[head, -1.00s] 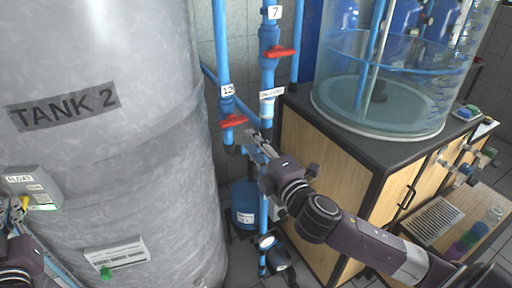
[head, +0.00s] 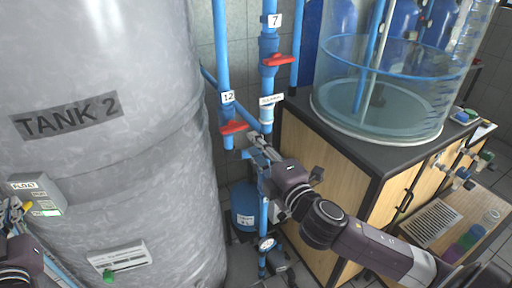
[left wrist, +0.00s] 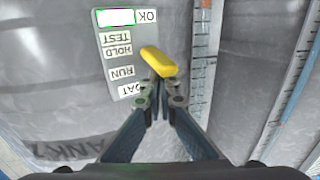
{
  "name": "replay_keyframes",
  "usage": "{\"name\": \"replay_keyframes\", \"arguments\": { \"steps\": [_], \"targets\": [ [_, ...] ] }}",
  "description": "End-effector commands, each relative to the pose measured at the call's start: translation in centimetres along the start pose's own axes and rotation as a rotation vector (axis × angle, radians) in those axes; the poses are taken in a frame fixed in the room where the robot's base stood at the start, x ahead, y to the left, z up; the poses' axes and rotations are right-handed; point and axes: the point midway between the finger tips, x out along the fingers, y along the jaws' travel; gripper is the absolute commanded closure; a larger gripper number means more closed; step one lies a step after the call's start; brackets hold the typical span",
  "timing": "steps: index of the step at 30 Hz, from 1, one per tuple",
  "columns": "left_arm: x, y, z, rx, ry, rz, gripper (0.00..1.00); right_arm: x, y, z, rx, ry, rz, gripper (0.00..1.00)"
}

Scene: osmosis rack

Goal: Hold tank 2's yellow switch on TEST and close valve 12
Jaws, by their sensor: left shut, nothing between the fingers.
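Tank 2 (head: 120,160) is a large grey cylinder at the left. Its switch box (head: 38,192) shows at the left edge. In the left wrist view the yellow switch (left wrist: 158,62) sits beside the TEST and HOLD labels; its exact setting is unclear. My left gripper (left wrist: 160,98) is shut and empty, its fingertips right at the switch; in the head view it is partly cut off. Valve 12 has a red handle (head: 234,127) on a blue pipe, just below its 12 label (head: 228,97). My right gripper (head: 254,146) is just right of and below that handle; its jaw opening is unclear.
Valve 7's red handle (head: 279,59) is on the pipe to the right, above. A wooden cabinet (head: 330,185) carries a clear water tank (head: 380,95). A blue container (head: 243,205) and a gauge (head: 267,243) are below. A white panel (head: 122,257) is on the tank.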

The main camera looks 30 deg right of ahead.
Motion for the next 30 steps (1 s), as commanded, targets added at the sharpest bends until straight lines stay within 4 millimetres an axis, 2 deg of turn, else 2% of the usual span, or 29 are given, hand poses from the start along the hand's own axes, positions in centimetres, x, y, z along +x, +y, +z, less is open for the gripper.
{"name": "replay_keyframes", "arguments": {
  "steps": [1, 21, 30],
  "targets": [
    [0.0, 0.0, -0.9, -0.001, 0.000, 0.000, 1.00, 0.0, 0.8, 0.0, 0.000, 0.000, 0.000, 0.73],
    [0.0, 0.0, -6.2, 0.000, 0.002, 0.000, 1.00, 0.0, 5.8, -0.1, 0.000, 0.000, 0.000, 0.73],
    [0.0, 0.0, -6.3, 0.000, 0.002, 0.000, 1.00, 0.0, 5.8, -0.1, 0.000, 0.000, 0.000, 0.73]
  ]
}}
